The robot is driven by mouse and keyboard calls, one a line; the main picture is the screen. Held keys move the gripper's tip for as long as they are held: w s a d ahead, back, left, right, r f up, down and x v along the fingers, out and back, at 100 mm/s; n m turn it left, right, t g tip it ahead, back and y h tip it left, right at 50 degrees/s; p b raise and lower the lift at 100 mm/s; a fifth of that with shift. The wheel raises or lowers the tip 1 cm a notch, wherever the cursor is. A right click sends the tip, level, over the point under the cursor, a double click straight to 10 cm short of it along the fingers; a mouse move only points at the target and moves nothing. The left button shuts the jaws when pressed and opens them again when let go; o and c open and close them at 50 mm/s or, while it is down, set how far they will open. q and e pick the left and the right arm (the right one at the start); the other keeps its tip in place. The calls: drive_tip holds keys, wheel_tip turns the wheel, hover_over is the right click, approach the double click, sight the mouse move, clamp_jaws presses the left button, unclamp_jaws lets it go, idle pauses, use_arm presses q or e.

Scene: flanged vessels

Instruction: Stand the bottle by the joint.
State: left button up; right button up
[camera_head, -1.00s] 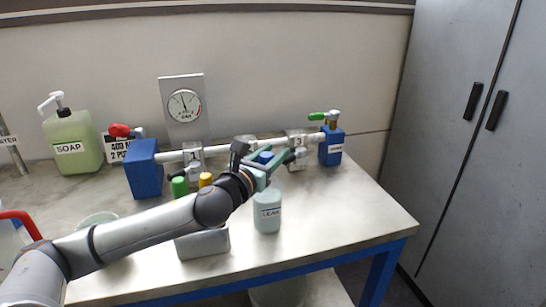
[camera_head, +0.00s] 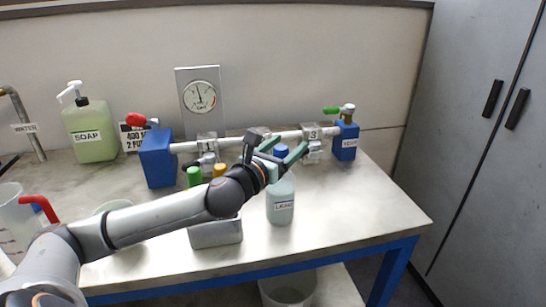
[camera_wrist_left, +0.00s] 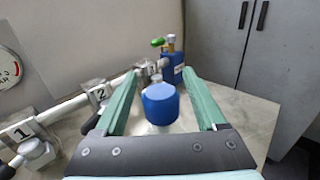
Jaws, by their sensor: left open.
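The bottle (camera_head: 281,208) is pale blue-grey with a LEAK label and a blue cap, and stands upright on the bench in front of the pipe. My left gripper (camera_head: 288,152) is open at the height of the cap. In the left wrist view the blue cap (camera_wrist_left: 160,102) shows between the spread green fingers (camera_wrist_left: 166,100), with gaps on both sides. The pipe joints carry number tags: joint 1 (camera_head: 207,142), joint 3 (camera_head: 311,132), and joint 2 (camera_wrist_left: 101,94) in the wrist view. My gripper hides joint 2 in the head view. My right gripper is not in view.
Blue blocks (camera_head: 157,160) hold the pipe ends, one with a red handle, one with a green. A grey metal box (camera_head: 216,234) and green and yellow caps (camera_head: 194,176) lie left of the bottle. A soap bottle (camera_head: 90,135) stands at the back left. The bench's right side is clear.

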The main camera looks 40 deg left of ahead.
sight(275, 155)
use_arm(q)
drive_tip(key=s+b, duration=0.1)
drive_tip(key=s, duration=0.6)
drive_tip(key=shift+d+f, duration=0.1)
drive_tip(key=shift+f, duration=0.05)
drive_tip(key=shift+s+d+b, duration=0.25)
drive_tip(key=shift+s+b, duration=0.05)
drive_tip(key=shift+s, duration=0.4)
drive_tip(key=shift+s+r+p, duration=0.2)
drive_tip(key=shift+s+p, duration=0.45)
drive_tip(key=shift+p, duration=0.4)
drive_tip(key=shift+s+d+p, duration=0.2)
drive_tip(key=shift+s+p, duration=0.5)
drive_tip(key=shift+s, duration=0.2)
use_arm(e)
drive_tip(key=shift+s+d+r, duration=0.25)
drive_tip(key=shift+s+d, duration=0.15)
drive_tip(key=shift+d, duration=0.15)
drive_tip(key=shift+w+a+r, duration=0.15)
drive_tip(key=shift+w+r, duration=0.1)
